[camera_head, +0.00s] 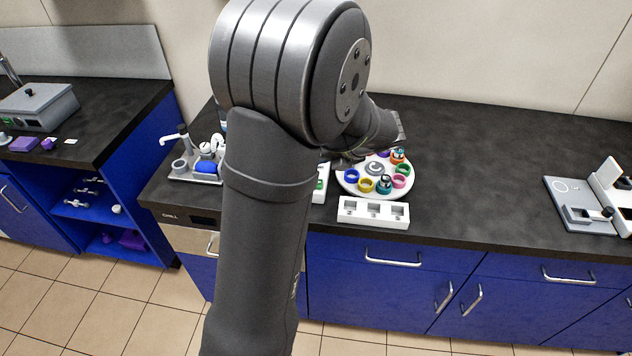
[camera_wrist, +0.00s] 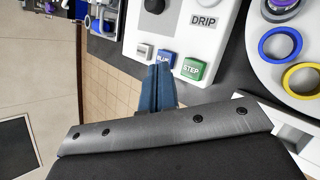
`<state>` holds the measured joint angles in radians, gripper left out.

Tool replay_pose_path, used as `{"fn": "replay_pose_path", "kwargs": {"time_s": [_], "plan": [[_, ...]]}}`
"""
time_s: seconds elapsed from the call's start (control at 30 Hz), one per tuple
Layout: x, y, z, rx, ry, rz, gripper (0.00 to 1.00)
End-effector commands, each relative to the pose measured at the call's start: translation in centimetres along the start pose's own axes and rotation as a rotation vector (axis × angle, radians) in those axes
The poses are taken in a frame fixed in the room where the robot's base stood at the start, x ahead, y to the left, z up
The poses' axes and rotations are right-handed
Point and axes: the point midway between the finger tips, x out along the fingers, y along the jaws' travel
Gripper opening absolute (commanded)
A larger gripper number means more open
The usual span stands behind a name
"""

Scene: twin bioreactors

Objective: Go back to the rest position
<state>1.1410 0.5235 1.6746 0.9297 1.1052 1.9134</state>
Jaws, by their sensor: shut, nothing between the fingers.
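My gripper (camera_wrist: 160,72) shows in the wrist view with its two fingers together and nothing between them. Its tips overlap the lower edge of the blue button (camera_wrist: 166,57) on a white panel (camera_wrist: 185,22) marked DRIP. I cannot tell whether they touch it. A pale button (camera_wrist: 142,52) is to the left of the tips and a green STEP button (camera_wrist: 191,66) to the right. In the head view my arm hides most of the gripper and the panel; only a strip of the panel (camera_head: 320,190) shows.
A round white carousel (camera_head: 350,188) with coloured rings stands right of the panel. A white block with square wells (camera_head: 374,220) is in front of it. A tray of glassware (camera_head: 190,178) stands left of my arm. A white device (camera_head: 608,190) is far right, with clear counter (camera_head: 480,180) between.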

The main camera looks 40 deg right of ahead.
Motion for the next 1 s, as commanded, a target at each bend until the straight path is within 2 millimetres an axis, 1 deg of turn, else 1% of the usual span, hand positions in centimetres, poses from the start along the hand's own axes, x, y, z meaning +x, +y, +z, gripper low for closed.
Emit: {"fn": "replay_pose_path", "kwargs": {"time_s": [0.13,0.73,0.87,1.0], "plan": [[-0.3,0.2,0.2,0.0,0.0,0.0,0.0],[-0.2,0.2,0.1,0.001,0.001,0.0,0.0],[0.2,-0.1,-0.2,0.001,0.002,0.001,0.0],[1.2,-0.9,-1.0,0.003,0.003,0.001,0.0]]}}
